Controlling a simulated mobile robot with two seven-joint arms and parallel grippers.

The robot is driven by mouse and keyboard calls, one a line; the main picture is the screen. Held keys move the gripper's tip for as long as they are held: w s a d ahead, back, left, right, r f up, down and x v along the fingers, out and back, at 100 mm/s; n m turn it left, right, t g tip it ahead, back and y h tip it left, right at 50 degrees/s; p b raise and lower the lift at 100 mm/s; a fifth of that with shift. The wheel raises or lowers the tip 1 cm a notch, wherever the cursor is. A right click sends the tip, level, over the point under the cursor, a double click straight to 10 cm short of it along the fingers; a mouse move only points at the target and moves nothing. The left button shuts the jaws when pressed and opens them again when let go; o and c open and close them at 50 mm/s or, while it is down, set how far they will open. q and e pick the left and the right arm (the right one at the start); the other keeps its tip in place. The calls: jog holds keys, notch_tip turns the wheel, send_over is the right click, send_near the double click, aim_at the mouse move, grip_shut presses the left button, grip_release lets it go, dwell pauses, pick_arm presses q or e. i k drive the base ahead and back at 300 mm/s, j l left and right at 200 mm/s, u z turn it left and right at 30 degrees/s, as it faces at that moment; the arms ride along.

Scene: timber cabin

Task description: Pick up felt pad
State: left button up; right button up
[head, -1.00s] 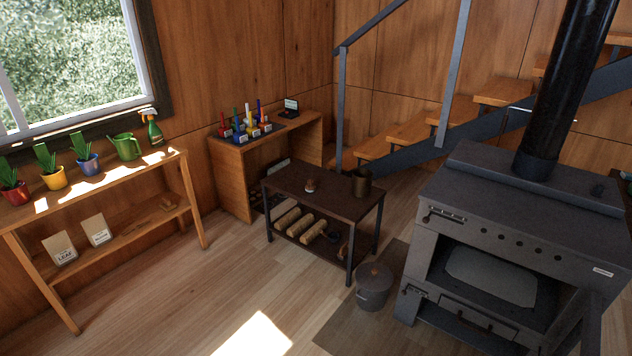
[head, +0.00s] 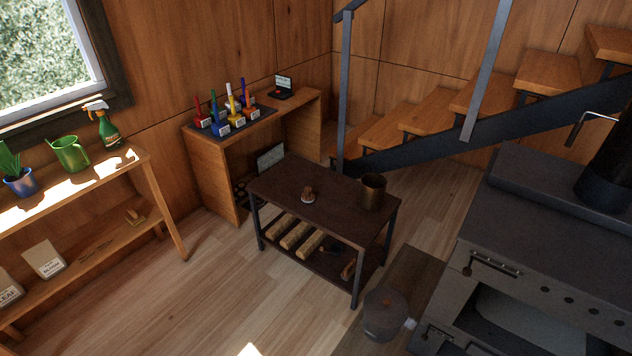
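I cannot pick out a felt pad for certain. A dark flat mat (head: 200,131) lies on the wooden desk (head: 213,180) by the back wall, under several coloured upright pieces on small blocks (head: 228,114). Neither of my grippers shows in the head view.
A brown metal mug or pot (head: 373,190) stands on the low table; logs (head: 296,236) lie on its lower shelf. A lidded pot (head: 384,314) is on the floor. A stove (head: 520,240) blocks the right, a plant shelf (head: 163,200) the left.

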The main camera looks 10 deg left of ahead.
aim_at(307, 196)
jog(key=i+j+z, duration=0.1)
jog(key=i, duration=0.4)
jog(key=i+j, duration=0.25)
jog(key=i, duration=0.2)
jog(key=i+j+z, duration=0.15)
jog(key=i, duration=0.35)
jog(key=i+j, duration=0.3)
jog(key=i, duration=0.2)
jog(key=l+z, duration=0.05)
